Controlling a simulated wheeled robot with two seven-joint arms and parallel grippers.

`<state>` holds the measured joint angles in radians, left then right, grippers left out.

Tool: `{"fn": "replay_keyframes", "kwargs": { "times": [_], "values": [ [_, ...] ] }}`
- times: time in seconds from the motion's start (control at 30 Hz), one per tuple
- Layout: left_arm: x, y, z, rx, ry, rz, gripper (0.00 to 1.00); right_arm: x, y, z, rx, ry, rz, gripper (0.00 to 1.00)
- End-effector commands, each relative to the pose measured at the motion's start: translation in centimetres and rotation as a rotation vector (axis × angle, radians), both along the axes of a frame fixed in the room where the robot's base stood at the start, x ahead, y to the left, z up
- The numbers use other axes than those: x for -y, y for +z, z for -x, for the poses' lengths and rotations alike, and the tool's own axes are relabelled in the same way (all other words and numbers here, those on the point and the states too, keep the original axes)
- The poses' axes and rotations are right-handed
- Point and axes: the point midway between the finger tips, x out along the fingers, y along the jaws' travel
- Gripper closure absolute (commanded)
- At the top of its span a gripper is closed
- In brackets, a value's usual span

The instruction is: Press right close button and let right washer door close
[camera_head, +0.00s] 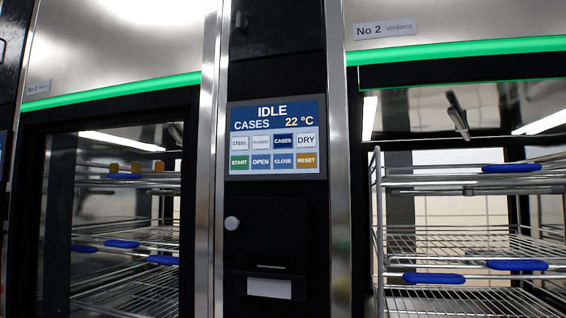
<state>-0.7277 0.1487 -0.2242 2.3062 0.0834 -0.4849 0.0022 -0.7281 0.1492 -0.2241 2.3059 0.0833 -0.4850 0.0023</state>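A control panel (276,140) on the dark column between the two washers reads "IDLE", "CASES" and "22 °C". Its blue CLOSE button (283,161) is in the bottom row, between the blue OPEN button (261,161) and the orange RESET button (306,160). The right washer (450,52), labelled "No 2 Venterra", has a green light strip (460,49) over its opening. Its wire rack (460,246) shows clearly inside, and I make out no door pane across the opening. Neither of my grippers is in view, and nothing touches the panel.
A left washer (120,45) also has a green strip and shows wire shelves with blue clips. Steel posts (207,170) flank the column. No loose obstacle stands before the panel.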

Motion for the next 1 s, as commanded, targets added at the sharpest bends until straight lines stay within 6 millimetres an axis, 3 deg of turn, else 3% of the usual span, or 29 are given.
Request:
{"fn": "replay_keyframes", "kwargs": {
  "times": [0.03, 0.13, 1.0],
  "values": [
    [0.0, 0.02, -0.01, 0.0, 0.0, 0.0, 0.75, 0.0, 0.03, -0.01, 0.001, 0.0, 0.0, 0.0],
    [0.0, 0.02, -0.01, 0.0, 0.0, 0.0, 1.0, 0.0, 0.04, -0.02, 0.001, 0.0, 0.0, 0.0],
    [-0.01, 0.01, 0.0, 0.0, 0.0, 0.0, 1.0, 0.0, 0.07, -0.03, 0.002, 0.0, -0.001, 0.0]
  ]
}}
